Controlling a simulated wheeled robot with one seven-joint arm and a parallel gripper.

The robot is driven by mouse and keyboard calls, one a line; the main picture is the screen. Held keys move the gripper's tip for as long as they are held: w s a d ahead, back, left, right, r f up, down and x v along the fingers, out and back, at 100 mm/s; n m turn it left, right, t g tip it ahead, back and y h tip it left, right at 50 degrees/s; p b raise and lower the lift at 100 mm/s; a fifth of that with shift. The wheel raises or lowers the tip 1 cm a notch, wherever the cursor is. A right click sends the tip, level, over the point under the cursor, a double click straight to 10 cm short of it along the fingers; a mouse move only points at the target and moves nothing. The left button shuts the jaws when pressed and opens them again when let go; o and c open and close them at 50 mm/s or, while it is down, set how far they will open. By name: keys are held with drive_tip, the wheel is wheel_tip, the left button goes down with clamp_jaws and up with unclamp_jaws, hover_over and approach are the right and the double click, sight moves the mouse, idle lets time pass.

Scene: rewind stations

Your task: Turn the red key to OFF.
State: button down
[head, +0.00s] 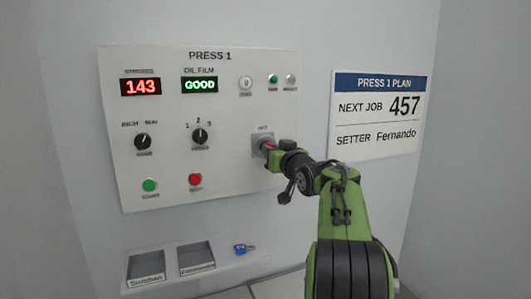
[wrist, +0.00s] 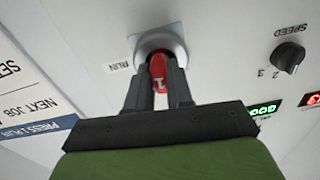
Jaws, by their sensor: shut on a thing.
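The red key (wrist: 158,72) sits in a round grey key switch (wrist: 160,42) on the press panel. In the wrist view my gripper (wrist: 160,80) is shut on the key, with one dark finger on each side of it. In the head view the key switch (head: 261,143) is at the right of the panel, and a bit of the red key (head: 268,145) shows in front of my gripper (head: 276,151). A label reading RUN (wrist: 117,67) shows beside the switch in the wrist view. The OFF label (head: 265,128) above the switch is small and blurred.
The PRESS 1 panel (head: 226,63) carries knobs, buttons and displays reading 143 and GOOD. A green button (head: 149,185) and a red button (head: 195,179) are low on it. A blue key (head: 243,248) lies on the ledge by two trays. A plan sign (head: 376,114) hangs right.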

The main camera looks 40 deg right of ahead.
drive_tip(key=shift+f+n+b, duration=0.1)
drive_tip(key=shift+n+b, duration=0.3)
drive_tip(key=shift+n, duration=0.5)
drive_tip(key=c, duration=0.9)
unclamp_jaws()
drive_tip(key=shift+c, duration=0.2)
drive_tip(key=shift+s, duration=0.1)
drive_tip(key=b+v, duration=0.2)
drive_tip(key=v, duration=1.3)
drive_tip(key=shift+s+b, duration=0.3)
drive_tip(key=shift+a, duration=0.15)
